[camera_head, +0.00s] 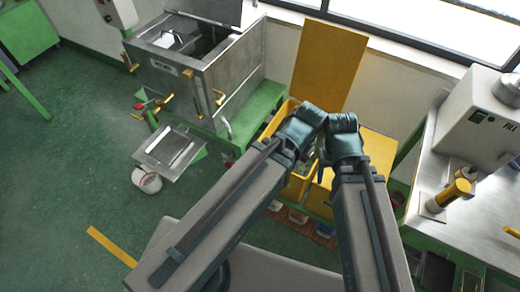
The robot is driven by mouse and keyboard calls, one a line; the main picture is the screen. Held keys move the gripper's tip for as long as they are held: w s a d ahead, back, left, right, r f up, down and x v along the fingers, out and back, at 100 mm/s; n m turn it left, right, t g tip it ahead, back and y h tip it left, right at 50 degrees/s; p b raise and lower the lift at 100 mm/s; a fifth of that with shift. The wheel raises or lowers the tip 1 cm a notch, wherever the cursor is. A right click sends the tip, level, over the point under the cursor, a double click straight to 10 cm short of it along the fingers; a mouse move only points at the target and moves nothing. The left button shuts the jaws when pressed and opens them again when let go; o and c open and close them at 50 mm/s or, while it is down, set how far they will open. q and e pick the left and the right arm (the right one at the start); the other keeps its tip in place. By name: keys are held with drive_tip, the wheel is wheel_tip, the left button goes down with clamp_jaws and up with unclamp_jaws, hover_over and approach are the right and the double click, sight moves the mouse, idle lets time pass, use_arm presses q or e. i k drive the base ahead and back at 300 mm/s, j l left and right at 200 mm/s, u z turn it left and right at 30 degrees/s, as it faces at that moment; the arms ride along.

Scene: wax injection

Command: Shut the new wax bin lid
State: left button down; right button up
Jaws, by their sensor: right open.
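A tall yellow lid (328,65) stands raised, leaning back towards the wall. Below it is an open yellow bin (270,128), its inside partly hidden by my arms. A second yellow bin to its right has a flat yellow top (378,150) that looks shut. I see no label telling which is the new wax bin. My left gripper (301,160) and right gripper (325,160) are close together over the bins, below the raised lid. The right one is open. The left fingers are mostly hidden behind its wrist. I see neither gripper touching the lid.
A steel tank (195,75) on a green stand is to the left, with a tray (170,150) and a white bucket (147,180) before it. A steel bench (450,215) with a machine (485,125) is at the right. The green floor (60,180) at left is largely clear.

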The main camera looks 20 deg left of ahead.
sight(329, 57)
drive_tip(key=j+u, duration=0.1)
drive_tip(key=l+z, duration=0.3)
drive_tip(key=l, duration=0.15)
drive_tip(key=l+z, duration=0.25)
drive_tip(key=l, duration=0.15)
drive_tip(key=i+l+z, duration=0.15)
drive_tip(key=l+z, duration=0.15)
drive_tip(key=i+l+z, duration=0.15)
drive_tip(key=l+z, duration=0.15)
drive_tip(key=l, duration=0.15)
drive_tip(key=j, duration=0.45)
drive_tip(key=k+j+z, duration=0.1)
drive_tip(key=j, duration=0.35)
drive_tip(key=k+j+z, duration=0.1)
drive_tip(key=j, duration=0.35)
drive_tip(key=k+j, duration=0.1)
drive_tip(key=j, duration=0.35)
drive_tip(key=k+j+z, duration=0.1)
drive_tip(key=j, duration=0.35)
drive_tip(key=k+j, duration=0.1)
drive_tip(key=j, duration=0.3)
drive_tip(key=j+z, duration=0.05)
